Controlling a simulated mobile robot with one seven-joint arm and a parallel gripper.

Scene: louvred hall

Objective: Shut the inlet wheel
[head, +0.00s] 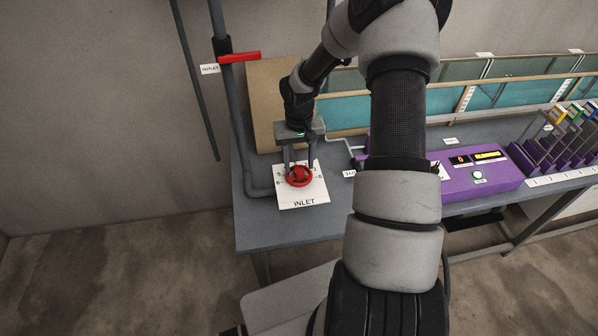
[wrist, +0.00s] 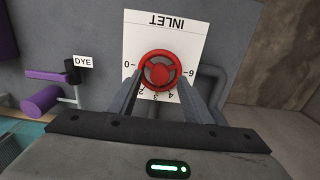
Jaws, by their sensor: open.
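The inlet wheel (head: 299,176) is a small red spoked handwheel on a white card marked INLET (head: 304,202), at the left end of the grey bench. In the wrist view the red wheel (wrist: 160,71) sits in the middle of the card (wrist: 137,30), with numbers from 0 to 6 around it. My gripper (head: 298,166) points down over the wheel. In the wrist view my gripper (wrist: 160,88) is open, one finger on each side of the wheel's near part. I cannot tell whether the fingers touch the rim.
A grey pipe with a red lever (head: 240,57) and an OUTLET tag (head: 209,69) rises behind left. A DYE tag (wrist: 83,62) and purple parts (wrist: 42,101) lie to one side. A purple console (head: 480,181) and a rack (head: 560,145) stand right on the bench (head: 262,226).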

